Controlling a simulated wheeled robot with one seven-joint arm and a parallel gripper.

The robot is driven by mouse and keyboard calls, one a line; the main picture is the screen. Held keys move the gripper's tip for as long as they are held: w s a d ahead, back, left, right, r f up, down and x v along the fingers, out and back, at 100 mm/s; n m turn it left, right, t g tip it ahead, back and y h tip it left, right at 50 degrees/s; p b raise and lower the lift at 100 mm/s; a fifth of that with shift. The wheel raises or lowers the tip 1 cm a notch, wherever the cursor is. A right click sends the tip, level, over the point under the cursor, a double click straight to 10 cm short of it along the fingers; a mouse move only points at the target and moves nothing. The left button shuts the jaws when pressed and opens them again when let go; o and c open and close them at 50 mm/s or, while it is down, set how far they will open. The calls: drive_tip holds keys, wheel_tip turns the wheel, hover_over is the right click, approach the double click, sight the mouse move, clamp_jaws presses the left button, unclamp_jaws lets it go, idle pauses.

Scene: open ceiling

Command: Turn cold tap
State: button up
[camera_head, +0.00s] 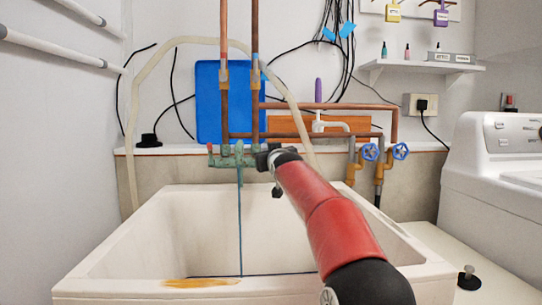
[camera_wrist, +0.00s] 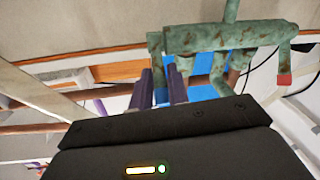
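A weathered green mixer tap (camera_head: 233,158) is fixed on the wall above the back of the white sink (camera_head: 110,255). Its red-tipped handle is at the left in the head view and at the right in the wrist view (camera_wrist: 285,80). My gripper (camera_head: 264,160) is at the tap's right end, where my arm hides the handle. In the wrist view, the green cold tap handle (camera_wrist: 157,60) at the tap's other end lies at the tips of my gripper (camera_wrist: 161,76). The fingers are a small gap apart; whether they press on the handle is unclear.
Copper pipes (camera_head: 255,110) run up the wall above the tap. A blue board (camera_head: 208,95) stands behind them. Two blue valve wheels (camera_head: 370,152) are to the right. A white washing machine (camera_head: 465,170) stands at the far right. The sink basin is open below.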

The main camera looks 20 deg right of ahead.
drive_tip(key=o, duration=0.3)
drive_tip(key=s+b, duration=0.2)
drive_tip(key=s, duration=0.5)
drive_tip(key=shift+s+a, duration=0.3)
drive_tip(key=shift+s, duration=0.1)
drive_tip(key=shift+c, duration=0.2)
